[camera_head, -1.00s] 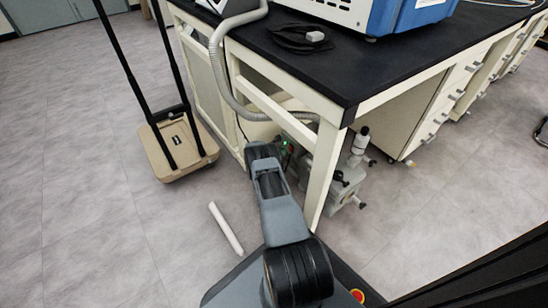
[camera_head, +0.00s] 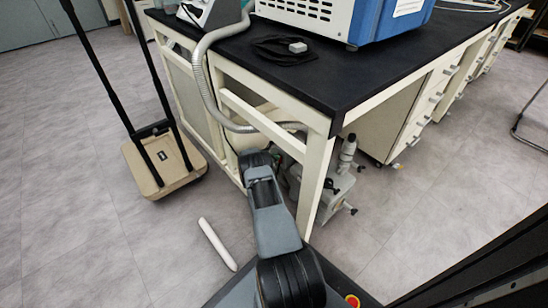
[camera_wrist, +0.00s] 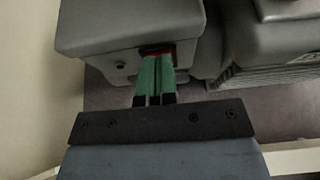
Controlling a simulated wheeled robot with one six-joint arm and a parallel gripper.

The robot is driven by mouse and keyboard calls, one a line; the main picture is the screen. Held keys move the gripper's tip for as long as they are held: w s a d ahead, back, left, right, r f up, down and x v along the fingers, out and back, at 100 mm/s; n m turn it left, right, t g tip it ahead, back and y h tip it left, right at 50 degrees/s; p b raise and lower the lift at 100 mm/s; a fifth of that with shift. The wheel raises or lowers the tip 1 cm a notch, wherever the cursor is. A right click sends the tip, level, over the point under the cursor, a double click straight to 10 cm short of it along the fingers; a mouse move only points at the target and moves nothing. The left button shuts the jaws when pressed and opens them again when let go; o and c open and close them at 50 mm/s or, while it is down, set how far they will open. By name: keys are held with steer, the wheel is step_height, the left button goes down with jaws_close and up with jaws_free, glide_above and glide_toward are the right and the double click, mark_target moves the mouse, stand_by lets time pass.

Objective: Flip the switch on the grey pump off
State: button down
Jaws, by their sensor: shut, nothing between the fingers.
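The grey pump (camera_head: 340,190) stands on the floor under the bench, partly hidden by a bench leg and my arm. My gripper (camera_wrist: 155,60) has green fingers, shut together and empty. Their tips are right at the switch and cover part of it. I cannot tell whether they touch it or which way it is set. In the head view, the fingers are mostly hidden behind my arm.
A bench (camera_head: 320,85) with a black top and white legs stands over the pump. A grey hose (camera_head: 203,85) hangs down its left side. A beige wheeled cart (camera_head: 190,178) stands to the left, and a white tube (camera_head: 217,243) lies on the floor. Open floor is at the left.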

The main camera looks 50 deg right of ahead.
steer(key=shift+r+p, duration=0.4)
steer(key=shift+r, duration=0.4)
steer(key=p+v, duration=0.6)
steer(key=v, duration=0.7)
steer(key=shift+r, duration=0.55)
steer(key=shift+s, duration=0.1)
